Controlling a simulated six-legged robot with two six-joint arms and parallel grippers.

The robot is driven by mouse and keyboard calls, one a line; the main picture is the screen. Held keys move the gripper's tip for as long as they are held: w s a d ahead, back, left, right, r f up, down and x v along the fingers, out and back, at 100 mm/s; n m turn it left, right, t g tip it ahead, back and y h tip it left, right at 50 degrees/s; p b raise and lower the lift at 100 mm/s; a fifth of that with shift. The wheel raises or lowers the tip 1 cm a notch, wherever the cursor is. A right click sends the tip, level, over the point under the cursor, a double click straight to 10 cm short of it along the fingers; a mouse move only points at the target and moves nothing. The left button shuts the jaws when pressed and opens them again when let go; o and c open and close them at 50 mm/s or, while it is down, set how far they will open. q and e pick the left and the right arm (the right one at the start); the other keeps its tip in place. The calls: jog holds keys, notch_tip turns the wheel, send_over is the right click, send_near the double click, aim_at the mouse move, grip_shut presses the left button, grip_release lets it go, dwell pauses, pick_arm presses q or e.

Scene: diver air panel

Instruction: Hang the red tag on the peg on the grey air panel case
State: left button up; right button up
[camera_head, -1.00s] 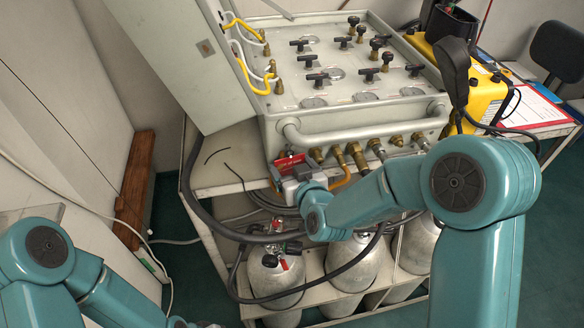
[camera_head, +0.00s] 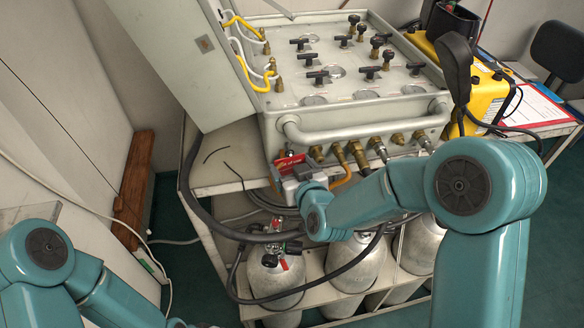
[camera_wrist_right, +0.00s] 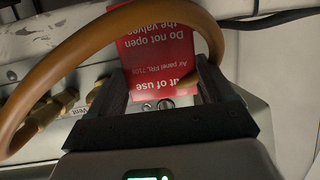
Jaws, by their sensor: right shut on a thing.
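The grey air panel case (camera_head: 345,108) stands on the cart, its lid open at the left. The red tag (camera_head: 287,160) is at the front left corner of the case, partly hidden by my right gripper (camera_head: 277,178). In the right wrist view the tag (camera_wrist_right: 158,50) shows its white text upside down, between the fingers of my right gripper (camera_wrist_right: 165,98). The gripper is shut on it. A small round metal part (camera_wrist_right: 165,103) shows just beyond the tag's near end; I cannot tell whether it is the peg. My left arm shows at the lower left, its gripper out of view.
An orange-brown hose (camera_wrist_right: 60,75) arches close around the tag in the right wrist view. Brass fittings (camera_head: 355,152) line the case front under a grey handle bar (camera_head: 350,128). Gas cylinders (camera_head: 275,275) stand below.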

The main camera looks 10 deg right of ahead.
jog(key=o, duration=0.9)
jog(key=shift+s+d+r, duration=0.1)
jog(key=shift+s, duration=0.25)
jog(key=shift+b+v, duration=5.6)
jog(key=shift+v, duration=2.15)
jog(key=shift+s, duration=0.15)
